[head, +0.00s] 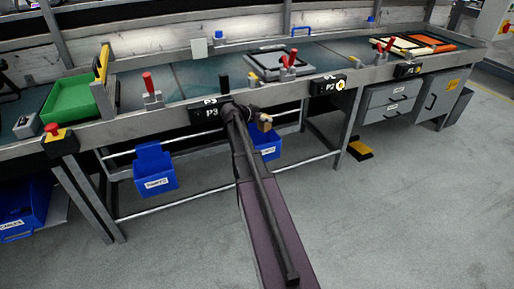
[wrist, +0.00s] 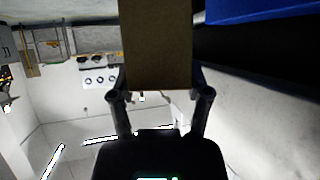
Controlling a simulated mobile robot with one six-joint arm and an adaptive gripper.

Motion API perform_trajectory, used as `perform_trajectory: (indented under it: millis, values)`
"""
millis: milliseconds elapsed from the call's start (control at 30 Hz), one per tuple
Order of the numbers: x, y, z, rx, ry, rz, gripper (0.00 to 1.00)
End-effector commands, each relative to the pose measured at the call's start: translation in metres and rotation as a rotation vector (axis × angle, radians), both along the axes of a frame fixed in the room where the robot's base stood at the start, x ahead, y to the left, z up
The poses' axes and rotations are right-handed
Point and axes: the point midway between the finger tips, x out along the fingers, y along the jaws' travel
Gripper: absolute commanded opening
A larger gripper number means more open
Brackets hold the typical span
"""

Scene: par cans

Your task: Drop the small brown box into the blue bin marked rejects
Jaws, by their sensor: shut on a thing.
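The small brown box (head: 264,124) is at the end of my arm, in front of the bench's front rail. My gripper (head: 255,112) is shut on it. In the wrist view, the brown box (wrist: 157,45) stands out between the two fingers of my gripper (wrist: 160,92). A blue bin (head: 268,142) hangs under the bench just behind and below the box, partly hidden by my arm and the box. Its label is too small to read, so I cannot tell whether it says rejects. A blue surface (wrist: 260,10) shows at the wrist view's upper right.
Another labelled blue bin (head: 155,170) hangs to the left, and a larger blue bin (head: 22,205) is at the far left. The bench (head: 180,118) carries a green tray (head: 72,98) and red-handled clamps. A yellow-black pedal (head: 358,148) is on the otherwise open floor.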

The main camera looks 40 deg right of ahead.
Motion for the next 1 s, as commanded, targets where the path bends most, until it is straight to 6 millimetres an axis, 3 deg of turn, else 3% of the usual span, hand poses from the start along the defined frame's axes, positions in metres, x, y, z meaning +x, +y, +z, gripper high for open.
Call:
perform_trajectory:
  millis: [533,567,667,1000]
  values:
    - [-0.0004,-0.0006,-0.0081,0.0,0.0,-0.001,0.16]
    - [-0.0004,-0.0006,-0.0081,0.0,0.0,-0.001,0.69]
    - [-0.0005,-0.0007,-0.0081,0.0,0.0,-0.001,0.99]
    - [-0.0006,-0.0009,-0.0081,0.0,0.0,-0.001,1.0]
